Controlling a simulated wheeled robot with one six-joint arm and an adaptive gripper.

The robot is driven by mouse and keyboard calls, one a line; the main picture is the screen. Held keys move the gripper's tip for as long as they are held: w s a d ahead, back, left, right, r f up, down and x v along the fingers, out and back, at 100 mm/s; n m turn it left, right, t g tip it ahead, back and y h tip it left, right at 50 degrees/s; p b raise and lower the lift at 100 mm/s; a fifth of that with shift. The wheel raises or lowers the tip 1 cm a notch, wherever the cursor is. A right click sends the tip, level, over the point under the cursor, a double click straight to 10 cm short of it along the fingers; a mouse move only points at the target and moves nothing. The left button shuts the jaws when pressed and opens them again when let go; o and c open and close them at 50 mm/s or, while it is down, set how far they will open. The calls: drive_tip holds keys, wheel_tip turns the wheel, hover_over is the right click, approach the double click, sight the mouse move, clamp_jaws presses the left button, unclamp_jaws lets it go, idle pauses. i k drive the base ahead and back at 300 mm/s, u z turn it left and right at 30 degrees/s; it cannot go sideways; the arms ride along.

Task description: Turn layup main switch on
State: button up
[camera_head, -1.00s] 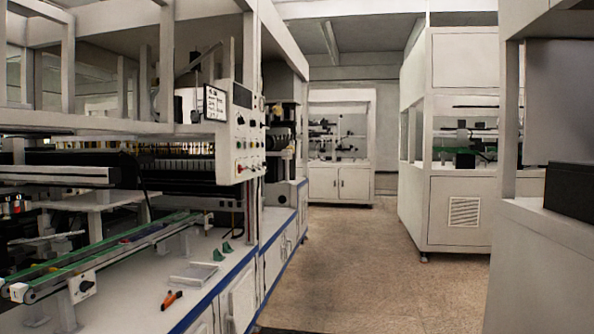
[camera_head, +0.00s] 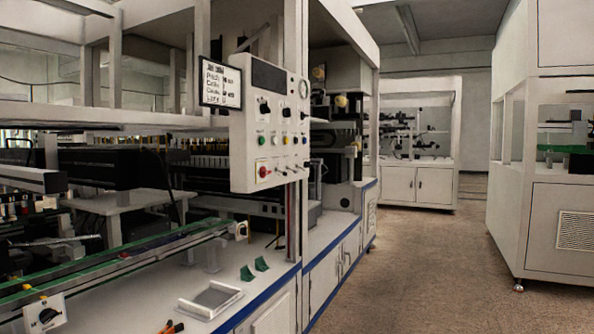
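The layup machine's control panel (camera_head: 270,125) hangs on the gantry frame near the middle of the view. It bears a dark display, a round gauge, black knobs and several coloured buttons. A red switch or knob (camera_head: 263,171) sits at its lower left; its setting is too small to tell. A black rotary switch (camera_head: 47,314) on a white box sits at the lower left beside the green conveyor. No label shows which one is the main switch. My gripper is not in view.
The white bench (camera_head: 262,287) with a blue edge holds a shallow tray (camera_head: 209,300), two green brackets (camera_head: 254,270) and an orange-handled tool (camera_head: 171,327). A printed sign (camera_head: 220,84) is beside the panel. The aisle floor (camera_head: 420,265) to the right is clear.

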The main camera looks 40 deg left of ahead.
sight(262, 172)
drive_tip(key=u, duration=0.55)
drive_tip(key=i, duration=1.15)
drive_tip(key=u, duration=0.95)
